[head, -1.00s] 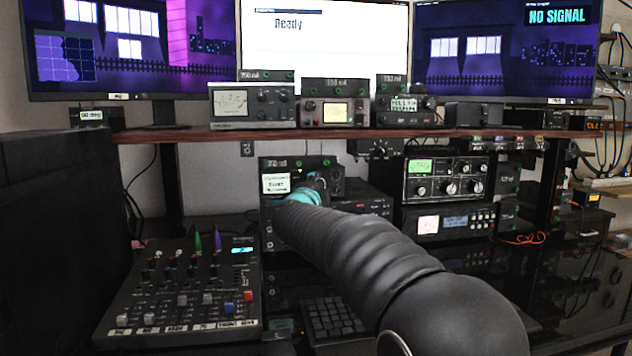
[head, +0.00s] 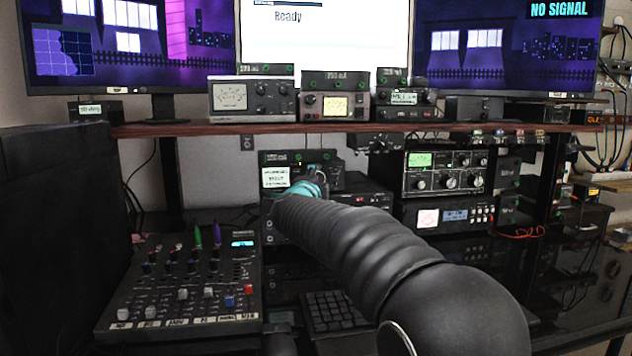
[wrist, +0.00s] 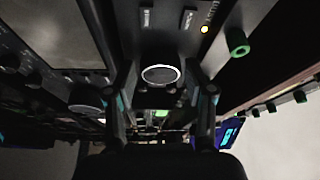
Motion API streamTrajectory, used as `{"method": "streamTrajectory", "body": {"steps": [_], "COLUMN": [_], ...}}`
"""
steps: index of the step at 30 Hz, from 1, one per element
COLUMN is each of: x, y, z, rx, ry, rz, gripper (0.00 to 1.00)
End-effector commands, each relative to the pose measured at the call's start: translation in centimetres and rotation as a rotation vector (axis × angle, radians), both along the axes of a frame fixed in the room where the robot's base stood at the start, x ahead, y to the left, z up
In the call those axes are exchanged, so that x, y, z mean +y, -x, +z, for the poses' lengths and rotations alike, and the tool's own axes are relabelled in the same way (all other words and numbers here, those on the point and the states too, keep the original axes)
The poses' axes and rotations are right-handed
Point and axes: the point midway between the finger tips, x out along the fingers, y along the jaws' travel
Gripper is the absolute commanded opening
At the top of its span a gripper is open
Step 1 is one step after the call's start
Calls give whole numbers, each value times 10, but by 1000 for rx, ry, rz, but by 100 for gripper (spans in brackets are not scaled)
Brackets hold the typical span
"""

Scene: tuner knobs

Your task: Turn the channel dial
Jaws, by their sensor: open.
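A black radio unit with a small lit display (head: 275,177) stands below the wooden shelf, left of centre in the head view. In the wrist view a round dark knob with a bright rim (wrist: 162,75) faces me on its panel; it appears to be the channel dial, though no label is legible. My gripper (wrist: 161,82) is open, with one finger on each side of this knob. I cannot tell whether the fingers touch it. In the head view my gripper (head: 322,178) is at the unit's front, and my arm and gripper hide part of the panel.
A mixer (head: 185,285) with several sliders lies at the lower left. The wooden shelf (head: 190,129) runs above the unit. A radio with several knobs (head: 445,172) stands to the right. In the wrist view, a green-ended knob (wrist: 237,42) and another dark knob (wrist: 85,100) are nearby.

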Motion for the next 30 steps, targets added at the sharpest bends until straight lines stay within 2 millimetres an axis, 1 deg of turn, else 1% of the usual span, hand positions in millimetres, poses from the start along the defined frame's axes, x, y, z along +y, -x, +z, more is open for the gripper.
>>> {"method": "streamTrajectory", "body": {"steps": [5,12,18,24,30], "x": [3,9,12,13,13], "y": [21,69,100,116,117], "z": [1,-2,-4,-5,-5], "rx": [-1,-1,-2,-1,-1], "ry": [0,-1,-1,0,0], "rz": [3,4,2,1,0], "gripper": [54,54,54,54,54]}}
